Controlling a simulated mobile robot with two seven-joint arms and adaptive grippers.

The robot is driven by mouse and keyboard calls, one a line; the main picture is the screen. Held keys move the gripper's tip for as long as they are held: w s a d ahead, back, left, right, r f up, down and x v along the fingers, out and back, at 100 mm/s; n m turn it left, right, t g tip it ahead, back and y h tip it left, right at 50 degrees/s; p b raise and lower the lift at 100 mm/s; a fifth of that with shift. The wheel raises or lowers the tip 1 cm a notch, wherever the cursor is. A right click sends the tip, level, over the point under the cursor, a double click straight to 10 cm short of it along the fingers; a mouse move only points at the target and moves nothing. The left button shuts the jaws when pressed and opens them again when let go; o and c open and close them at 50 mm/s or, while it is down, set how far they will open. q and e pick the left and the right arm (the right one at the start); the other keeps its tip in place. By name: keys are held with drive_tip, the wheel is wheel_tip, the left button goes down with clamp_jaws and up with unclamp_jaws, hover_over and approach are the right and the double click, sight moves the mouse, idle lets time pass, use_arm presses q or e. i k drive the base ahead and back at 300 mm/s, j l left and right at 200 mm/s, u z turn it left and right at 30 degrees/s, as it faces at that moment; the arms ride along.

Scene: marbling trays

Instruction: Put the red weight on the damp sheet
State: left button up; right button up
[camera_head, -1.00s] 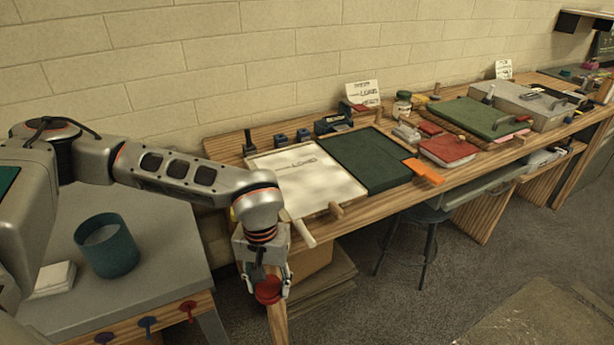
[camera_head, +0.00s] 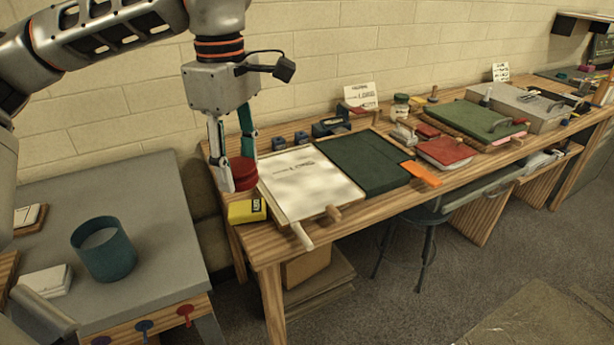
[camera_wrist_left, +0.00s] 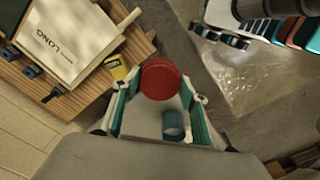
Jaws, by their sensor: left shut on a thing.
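The red weight (camera_head: 243,173) is a round red disc-like piece, held between the fingers of my left gripper (camera_head: 236,168). It also shows in the left wrist view (camera_wrist_left: 160,79), where the gripper's fingers (camera_wrist_left: 158,100) flank it. In the head view it appears at the left end of the long wooden bench, just left of the pale sheet. The pale sheet (camera_head: 308,188) with dark writing lies flat on the bench and looks like the damp sheet. It is at upper left in the left wrist view (camera_wrist_left: 68,38), apart from the weight. My right gripper does not show.
A yellow block (camera_head: 247,210) sits at the bench's left end, below the weight in the picture. A dark green panel (camera_head: 362,160) adjoins the sheet. Small dark blocks (camera_head: 279,144) and a clamp (camera_head: 330,122) stand behind. A teal cup (camera_head: 105,250) stands on the grey table (camera_head: 160,235).

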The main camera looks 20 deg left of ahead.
sight(306, 182)
drive_tip(key=i, duration=0.9)
